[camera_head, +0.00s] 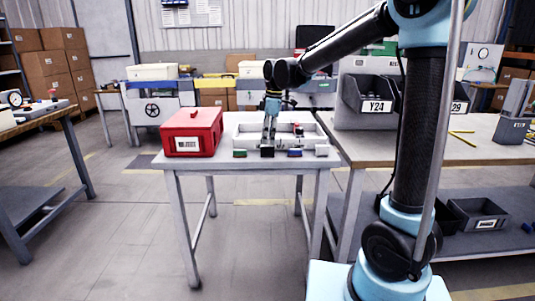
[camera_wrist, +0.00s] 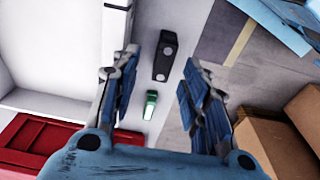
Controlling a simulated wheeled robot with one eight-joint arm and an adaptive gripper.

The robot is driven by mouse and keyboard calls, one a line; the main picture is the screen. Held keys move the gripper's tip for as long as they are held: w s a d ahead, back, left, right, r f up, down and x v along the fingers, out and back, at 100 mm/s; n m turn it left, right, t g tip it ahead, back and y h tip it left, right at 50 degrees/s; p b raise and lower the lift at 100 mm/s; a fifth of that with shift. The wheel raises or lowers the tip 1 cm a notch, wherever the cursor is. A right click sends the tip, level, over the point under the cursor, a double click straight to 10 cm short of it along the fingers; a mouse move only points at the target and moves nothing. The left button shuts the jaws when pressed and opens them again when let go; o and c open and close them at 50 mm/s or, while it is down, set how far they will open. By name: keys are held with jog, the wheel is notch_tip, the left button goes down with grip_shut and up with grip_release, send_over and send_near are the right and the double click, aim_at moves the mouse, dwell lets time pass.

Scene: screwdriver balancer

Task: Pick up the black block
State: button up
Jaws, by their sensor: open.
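The black block (camera_head: 267,152) sits at the front edge of the small table, in a row with other small blocks. In the wrist view the black block (camera_wrist: 166,56) lies ahead of my fingertips, between the lines of the two fingers. My gripper (camera_head: 269,139) is over the front of the table, just above the black block in the head view. In the wrist view my gripper (camera_wrist: 159,62) is open with nothing between its fingers. The exact gap to the block is hard to tell.
A green block (camera_head: 240,153) is left of the black one; it also shows in the wrist view (camera_wrist: 150,104). A blue block (camera_head: 295,153) and a pale block (camera_head: 322,150) are to the right. A white tray (camera_head: 238,130) stands behind, and a red box (camera_head: 192,132) at left.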

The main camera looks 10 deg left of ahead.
aim_at(268, 146)
jog(key=shift+s+a+f, duration=0.1)
jog(key=shift+s+f, duration=0.05)
jog(key=shift+f, duration=1.15)
jog(key=shift+s+a+f, duration=0.1)
jog(key=shift+f, duration=1.2)
grip_shut()
